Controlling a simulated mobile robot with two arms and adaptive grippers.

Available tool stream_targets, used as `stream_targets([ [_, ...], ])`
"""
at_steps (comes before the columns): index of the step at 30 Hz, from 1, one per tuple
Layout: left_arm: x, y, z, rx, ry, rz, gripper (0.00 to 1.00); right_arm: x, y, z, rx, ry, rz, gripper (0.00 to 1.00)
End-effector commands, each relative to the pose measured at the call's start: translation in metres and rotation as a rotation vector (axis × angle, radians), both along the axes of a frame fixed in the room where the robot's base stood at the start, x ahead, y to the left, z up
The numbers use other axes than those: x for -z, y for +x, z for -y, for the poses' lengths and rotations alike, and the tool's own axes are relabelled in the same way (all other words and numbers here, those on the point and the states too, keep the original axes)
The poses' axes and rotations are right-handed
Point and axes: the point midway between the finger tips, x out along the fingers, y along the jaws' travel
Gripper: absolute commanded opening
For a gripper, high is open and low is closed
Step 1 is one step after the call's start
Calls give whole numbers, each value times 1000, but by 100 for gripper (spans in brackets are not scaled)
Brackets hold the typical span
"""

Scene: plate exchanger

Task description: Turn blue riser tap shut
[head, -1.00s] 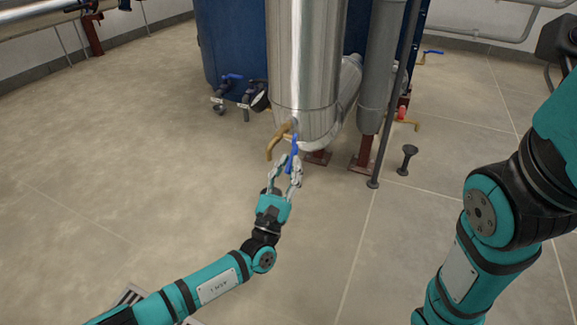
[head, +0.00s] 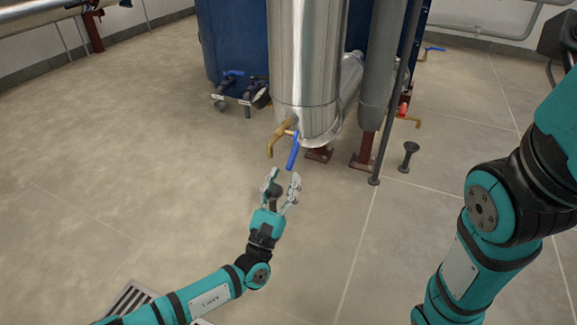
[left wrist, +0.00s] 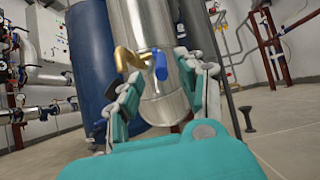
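The blue tap handle (head: 293,152) hangs down from the brass tap (head: 281,134) at the lower end of the shiny metal riser (head: 305,75). In the left wrist view, the handle (left wrist: 160,65) and brass spout (left wrist: 128,60) show between the spread fingers, beyond the tips. My left gripper (head: 282,176) is open and empty, just below and in front of the handle, apart from it. In the left wrist view, the gripper (left wrist: 160,75) has its fingers wide apart. My right arm stands at the right of the head view; its gripper is out of frame.
Other blue-handled valves (head: 230,75) sit on the blue tank (head: 230,35) behind. A red-handled tap (head: 404,110) and a small black floor stand (head: 409,156) are at right. A grey pipe (head: 377,70) stands beside the riser. The floor at left is clear.

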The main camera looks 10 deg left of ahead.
Motion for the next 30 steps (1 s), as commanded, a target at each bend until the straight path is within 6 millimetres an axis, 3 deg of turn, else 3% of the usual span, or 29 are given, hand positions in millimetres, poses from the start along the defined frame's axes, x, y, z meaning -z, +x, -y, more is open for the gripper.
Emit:
stream_targets([
  [9, 37, -48, -16, 1, 0, -3, 38, 0, -1, 0, 0, 0, 2, 40],
  [15, 44, -60, -19, 1, 0, 0, 38, 0, -1, 0, 0, -1, 2, 40],
  [23, 45, -60, -19, 1, 0, 0, 38, 0, -1, 0, 0, -1, 2, 40],
  [27, 41, -55, -25, -5, -32, -42, 20, -5, 3, 0, 0, -1, -7, 40],
  [30, 39, -42, -40, -17, -136, -177, 7, -16, 12, 0, -1, 0, -34, 40],
])
